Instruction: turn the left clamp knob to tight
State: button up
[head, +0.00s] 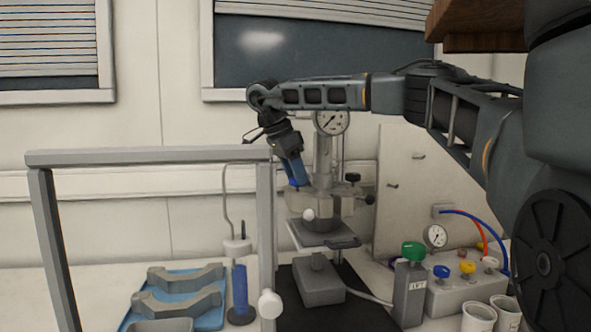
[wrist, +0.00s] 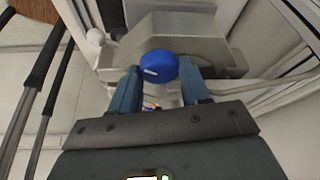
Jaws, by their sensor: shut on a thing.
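The left clamp knob is a round blue knob (wrist: 158,66) with a short white mark on its face. It sits at the front of the grey metal clamp body (wrist: 172,38). My gripper (wrist: 158,74) is shut on the knob, with one blue finger at each side of it. In the head view my gripper (head: 294,180) reaches down from the upper left to the left side of the reactor (head: 322,155), which has a round gauge on top. The knob is largely hidden there by the fingers.
A grey frame (head: 150,155) stands at the left front, close to my gripper. A blue tray (head: 211,318) with grey curved parts lies at lower left. A valve block (head: 460,295) with coloured knobs and white cups (head: 478,318) stand at right. A white ball (wrist: 96,37) is left of the clamp.

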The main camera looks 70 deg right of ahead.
jog(key=m+y+p, duration=0.1)
jog(key=m+p, duration=0.1)
jog(key=m, duration=0.1)
jog(key=shift+d+r+m+g, duration=0.1)
jog(key=shift+r+m+g, duration=0.05)
jog(key=shift+m+g, duration=0.2)
jog(key=shift+m+y+p, duration=0.5)
jog(key=shift+m+p, duration=0.25)
jog(key=shift+m, duration=0.4)
jog(key=shift+d+m+g, duration=0.1)
jog(key=shift+m+g, duration=0.15)
jog(key=shift+m, duration=0.05)
jog(key=o, duration=1.1)
jog(key=shift+c, duration=0.2)
jog(key=shift+w, duration=0.1)
jog(key=v, duration=0.7)
jog(key=shift+r+b, duration=0.25)
jog(key=shift+b, duration=0.05)
jog(key=shift+w, duration=0.1)
